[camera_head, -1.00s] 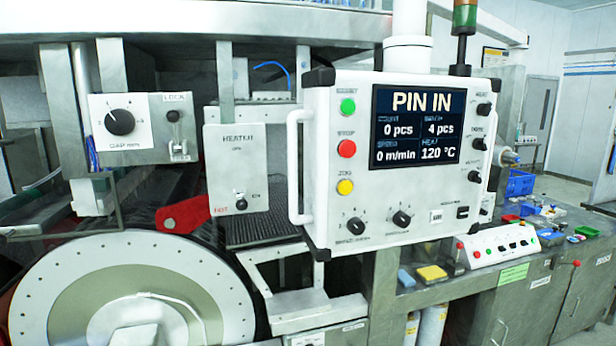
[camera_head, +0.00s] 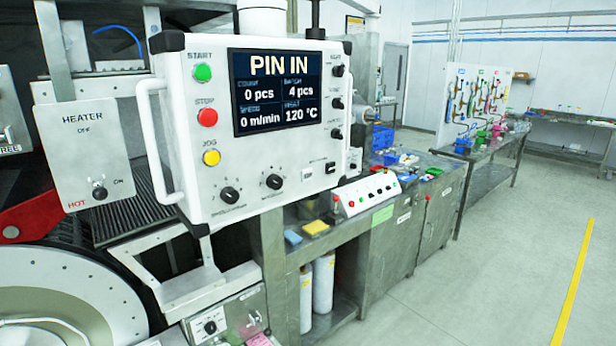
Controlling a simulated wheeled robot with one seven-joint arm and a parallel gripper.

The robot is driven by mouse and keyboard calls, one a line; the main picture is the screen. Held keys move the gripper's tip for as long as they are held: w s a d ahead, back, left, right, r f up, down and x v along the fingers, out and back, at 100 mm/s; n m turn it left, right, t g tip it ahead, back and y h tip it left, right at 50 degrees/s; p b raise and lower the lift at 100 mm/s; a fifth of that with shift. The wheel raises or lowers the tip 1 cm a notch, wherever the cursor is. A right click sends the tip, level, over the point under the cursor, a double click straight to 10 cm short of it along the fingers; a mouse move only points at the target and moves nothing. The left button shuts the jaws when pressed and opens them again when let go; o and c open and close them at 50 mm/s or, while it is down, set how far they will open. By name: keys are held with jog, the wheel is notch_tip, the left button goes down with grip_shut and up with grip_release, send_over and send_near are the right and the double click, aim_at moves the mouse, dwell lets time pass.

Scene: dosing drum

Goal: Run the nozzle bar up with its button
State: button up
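My gripper is not in view. The main control panel (camera_head: 250,120) is a white box with a screen (camera_head: 276,92) reading "PIN IN", 0 pcs, 4 pcs, 0 m/min and 120 °C. Its left side has a green START button (camera_head: 202,73), a red STOP button (camera_head: 207,117) and a yellow JOG button (camera_head: 211,158). A smaller sloped button box (camera_head: 366,193) with red, green and dark controls sits on the bench to the right. Its labels are too small to read. I cannot pick out the nozzle bar or tell which button belongs to it.
A large drum disc (camera_head: 110,285) is at lower left, below a red lever (camera_head: 40,215) and the heater box (camera_head: 83,150). A steel cabinet (camera_head: 400,240) stands under the button box. Open floor (camera_head: 480,270) lies at right, with a yellow line (camera_head: 575,285).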

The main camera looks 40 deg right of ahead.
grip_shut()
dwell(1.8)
